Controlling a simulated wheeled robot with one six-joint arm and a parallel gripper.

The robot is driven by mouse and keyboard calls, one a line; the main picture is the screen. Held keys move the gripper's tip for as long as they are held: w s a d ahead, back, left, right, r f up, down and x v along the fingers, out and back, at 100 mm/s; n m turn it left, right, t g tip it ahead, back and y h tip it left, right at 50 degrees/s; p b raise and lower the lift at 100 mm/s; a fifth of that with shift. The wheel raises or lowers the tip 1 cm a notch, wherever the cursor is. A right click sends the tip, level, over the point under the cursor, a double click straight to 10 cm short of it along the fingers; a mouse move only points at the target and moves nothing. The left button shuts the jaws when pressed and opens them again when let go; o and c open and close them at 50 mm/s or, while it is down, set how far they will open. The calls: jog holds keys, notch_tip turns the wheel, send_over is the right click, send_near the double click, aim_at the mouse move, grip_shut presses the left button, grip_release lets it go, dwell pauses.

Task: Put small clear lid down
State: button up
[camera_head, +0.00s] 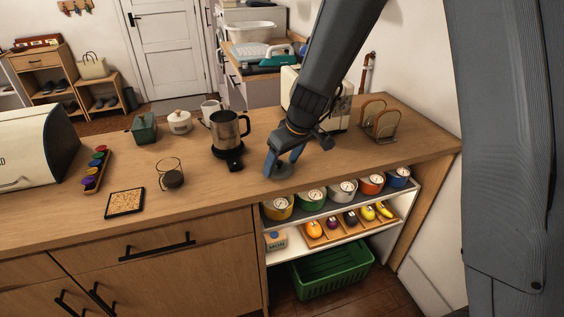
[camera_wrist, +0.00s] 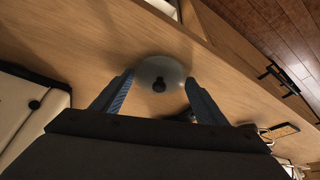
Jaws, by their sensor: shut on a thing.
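The small clear lid (camera_wrist: 158,68) is a round translucent dome with a black knob in the wrist view. My gripper (camera_wrist: 160,80) has one finger at each side of the lid and is shut on it. In the head view my gripper (camera_head: 280,163) points down near the front edge of the counter, right of the metal pot. The lid (camera_head: 283,172) shows as a greyish disc at the fingertips, low over the wooden counter (camera_head: 235,184). I cannot tell whether it touches the surface.
A metal pot (camera_head: 229,128) stands on a black base left of my gripper. A glass (camera_head: 169,177) and a cork mat (camera_head: 125,203) are farther left. A wooden rack (camera_head: 380,122) stands to the right. Open shelves with several canisters (camera_head: 312,199) lie below the edge.

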jog(key=shift+f, duration=0.2)
jog(key=o, duration=1)
jog(key=shift+r, duration=0.1)
jog(key=shift+r, duration=0.1)
jog(key=shift+r, duration=0.2)
jog(key=b+v, duration=0.2)
jog(key=v, duration=1)
jog(key=s+d+f+m+g+h, duration=0.1)
jog(key=s+d+f+m, duration=0.1)
jog(key=s, duration=0.4)
jog(key=s+d+f+m+h, duration=0.1)
jog(key=s+d+f+m, duration=0.2)
jog(key=s+d+f, duration=0.2)
jog(key=s+d+f+m+g, duration=0.1)
jog(key=s+d+f+m, duration=0.1)
jog(key=s+d, duration=0.4)
jog(key=shift+s+d+f+m+g+h, duration=0.3)
jog(key=shift+s+f+h, duration=0.1)
jog(key=shift+s+f, duration=0.35)
jog(key=shift+r, duration=0.1)
